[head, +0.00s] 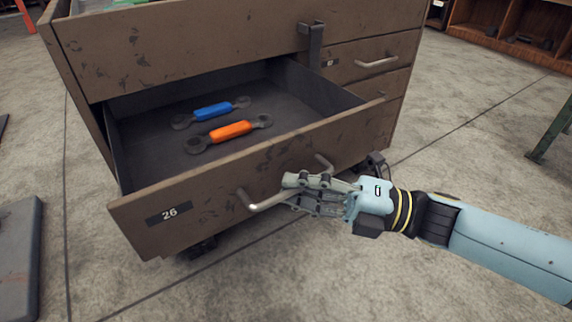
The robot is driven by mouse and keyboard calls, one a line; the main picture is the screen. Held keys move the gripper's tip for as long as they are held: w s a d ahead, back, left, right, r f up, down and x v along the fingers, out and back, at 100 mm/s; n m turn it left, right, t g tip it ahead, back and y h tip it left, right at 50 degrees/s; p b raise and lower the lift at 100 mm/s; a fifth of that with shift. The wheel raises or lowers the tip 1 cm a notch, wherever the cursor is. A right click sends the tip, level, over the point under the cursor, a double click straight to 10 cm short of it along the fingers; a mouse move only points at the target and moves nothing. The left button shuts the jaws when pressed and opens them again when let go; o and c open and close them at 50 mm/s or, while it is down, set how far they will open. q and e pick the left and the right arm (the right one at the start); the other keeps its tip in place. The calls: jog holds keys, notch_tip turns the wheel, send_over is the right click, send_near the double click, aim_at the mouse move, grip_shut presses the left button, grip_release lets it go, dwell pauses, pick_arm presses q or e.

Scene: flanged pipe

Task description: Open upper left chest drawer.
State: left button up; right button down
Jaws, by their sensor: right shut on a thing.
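The brown metal chest (190,50) stands in front of me, its paint chipped. Its left drawer marked 26 (180,217) is pulled out, with a wide brown front (200,48) above it. Inside lie a blue-handled wrench (213,111) and an orange-handled wrench (231,131). My right gripper (292,190) comes in from the right and is shut on the drawer's metal handle (262,203), in front of the drawer face. The fingers hide the middle of the handle. My left gripper is not in view.
A smaller right drawer (340,62) with its own handle (377,63) is closed, beside a dark latch (311,45). A grey slab (22,258) lies at the left. A wooden shelf (510,28) and green table leg (552,130) are at the right. Concrete floor between is clear.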

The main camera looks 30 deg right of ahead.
jog(key=shift+s+r, duration=0.2)
jog(key=c, duration=1.4)
grip_release()
jog(key=shift+f, duration=0.1)
jog(key=shift+s, duration=0.1)
jog(key=v, duration=1.2)
